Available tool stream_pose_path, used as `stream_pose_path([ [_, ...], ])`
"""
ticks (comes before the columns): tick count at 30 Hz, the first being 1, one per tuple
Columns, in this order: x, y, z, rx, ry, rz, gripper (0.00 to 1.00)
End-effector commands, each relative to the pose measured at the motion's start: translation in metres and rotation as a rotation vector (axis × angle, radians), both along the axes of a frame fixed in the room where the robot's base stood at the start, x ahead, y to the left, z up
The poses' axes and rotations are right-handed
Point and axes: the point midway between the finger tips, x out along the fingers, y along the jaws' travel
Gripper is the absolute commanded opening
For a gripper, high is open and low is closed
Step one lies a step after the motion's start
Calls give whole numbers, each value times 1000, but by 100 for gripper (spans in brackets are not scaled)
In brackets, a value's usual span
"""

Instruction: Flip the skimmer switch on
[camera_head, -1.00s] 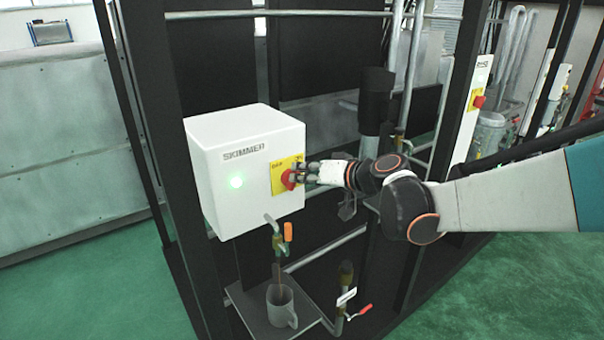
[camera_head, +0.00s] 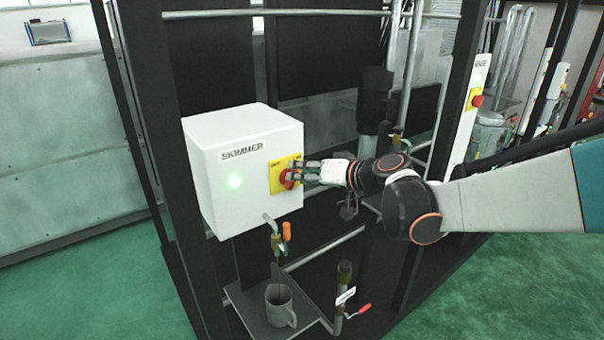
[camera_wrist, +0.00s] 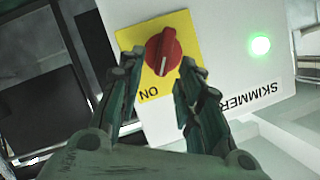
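The white skimmer box (camera_head: 240,190) carries a yellow switch plate (camera_head: 276,178) on its front, with a red rotary knob (camera_head: 287,178). In the wrist view the knob (camera_wrist: 163,50) shows whole, and its white mark points toward the "ON" label (camera_wrist: 149,93). A green lamp (camera_head: 235,182) on the box is lit; it also shows in the wrist view (camera_wrist: 260,45). My gripper (camera_head: 300,174) is at the plate from the right. In the wrist view its fingers (camera_wrist: 160,72) are apart, one on each side of the knob, with visible gaps, holding nothing.
Below the box are a small tap with an orange handle (camera_head: 286,232) and a grey mug (camera_head: 279,305) on a shelf. Dark frame posts (camera_head: 455,100) and pipes stand behind my arm. Another panel with a red knob (camera_head: 477,101) is farther right. Green floor lies open in front.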

Motion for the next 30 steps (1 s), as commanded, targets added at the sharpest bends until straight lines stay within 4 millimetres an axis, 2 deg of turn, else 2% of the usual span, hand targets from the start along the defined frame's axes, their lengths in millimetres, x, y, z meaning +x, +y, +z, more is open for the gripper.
stream_pose_path([
  [16, -64, -67, 32, -1, 0, -3, 33],
  [21, -73, -75, 36, -1, 0, -2, 33],
  [30, -74, -77, 37, -1, 0, -1, 33],
])
